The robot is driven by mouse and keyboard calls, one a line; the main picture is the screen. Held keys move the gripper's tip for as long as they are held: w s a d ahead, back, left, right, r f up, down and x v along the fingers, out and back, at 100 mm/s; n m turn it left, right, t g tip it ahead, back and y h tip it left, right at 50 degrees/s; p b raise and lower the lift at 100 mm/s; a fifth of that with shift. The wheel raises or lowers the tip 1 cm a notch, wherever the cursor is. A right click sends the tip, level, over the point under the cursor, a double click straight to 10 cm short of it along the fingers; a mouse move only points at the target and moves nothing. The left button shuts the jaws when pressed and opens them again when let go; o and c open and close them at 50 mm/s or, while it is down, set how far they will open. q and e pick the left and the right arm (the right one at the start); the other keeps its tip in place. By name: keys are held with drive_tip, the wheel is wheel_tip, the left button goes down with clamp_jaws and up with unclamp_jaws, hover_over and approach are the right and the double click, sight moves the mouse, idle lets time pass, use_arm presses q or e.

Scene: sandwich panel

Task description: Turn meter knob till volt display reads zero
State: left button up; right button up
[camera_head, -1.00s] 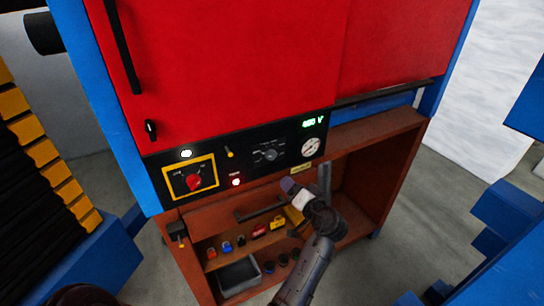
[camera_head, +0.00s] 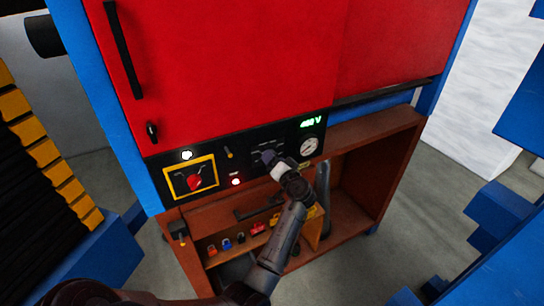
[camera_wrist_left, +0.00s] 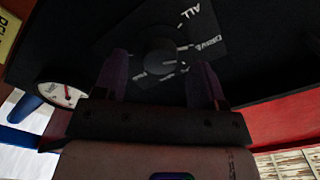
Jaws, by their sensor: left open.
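The meter knob is a dark round knob on the black panel (camera_head: 232,180); in the head view my left gripper mostly covers it. In the left wrist view the knob (camera_wrist_left: 161,57) shows on its label plate, with white lettering around it. My left gripper (camera_head: 275,160) is at the panel, open, and its two fingers (camera_wrist_left: 160,80) lie either side of the knob in the wrist view. I cannot tell whether they touch it. The green volt display (camera_head: 311,122) is lit and seems to read four hundred and something V.
A round white gauge (camera_head: 309,146) sits right of the knob. A red rotary switch in a yellow frame (camera_head: 193,181) is at the left. Below, an open brown shelf (camera_head: 360,185) holds several padlocks (camera_head: 226,243). A red cabinet door (camera_head: 230,70) is above.

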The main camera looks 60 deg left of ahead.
use_arm(q)
drive_tip(key=shift+a, duration=0.85)
drive_tip(key=c, duration=0.9)
